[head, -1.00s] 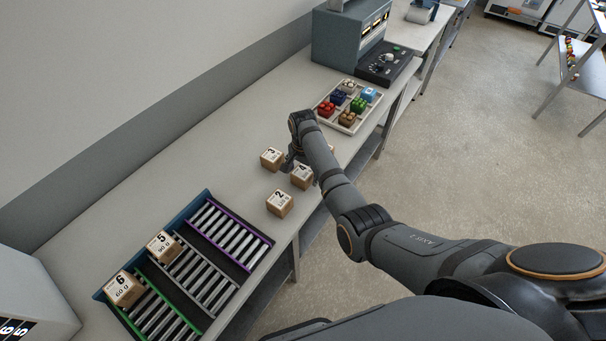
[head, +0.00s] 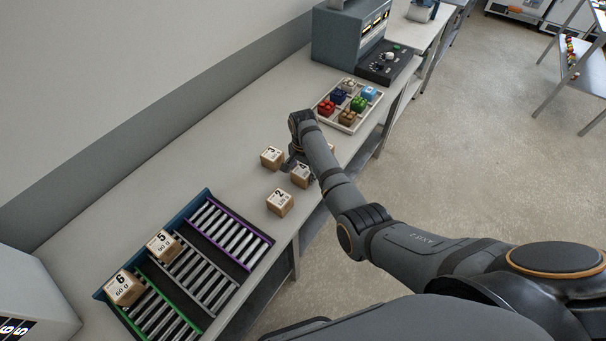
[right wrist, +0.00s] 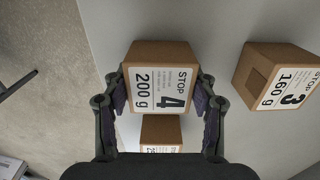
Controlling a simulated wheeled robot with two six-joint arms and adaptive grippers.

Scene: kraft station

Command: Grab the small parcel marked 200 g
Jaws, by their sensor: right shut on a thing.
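The small brown parcel marked STOP 4 and 200 g (right wrist: 160,78) sits between the two fingers of my right gripper (right wrist: 159,96) in the right wrist view. The fingers are shut on its two sides. In the head view the same parcel, with its 4 label (head: 301,174), is at the bench's middle, partly hidden by my right gripper (head: 296,161). I cannot tell whether it is clear of the bench top. My left gripper is not in view.
A parcel marked 3, 160 g (right wrist: 276,80) stands close by, and parcel 2 (head: 280,203) lies nearer the roller rack (head: 208,192). Parcels 5 (head: 163,245) and 6 (head: 124,288) are on the rack. A tray of coloured blocks (head: 323,117) lies beyond my right arm.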

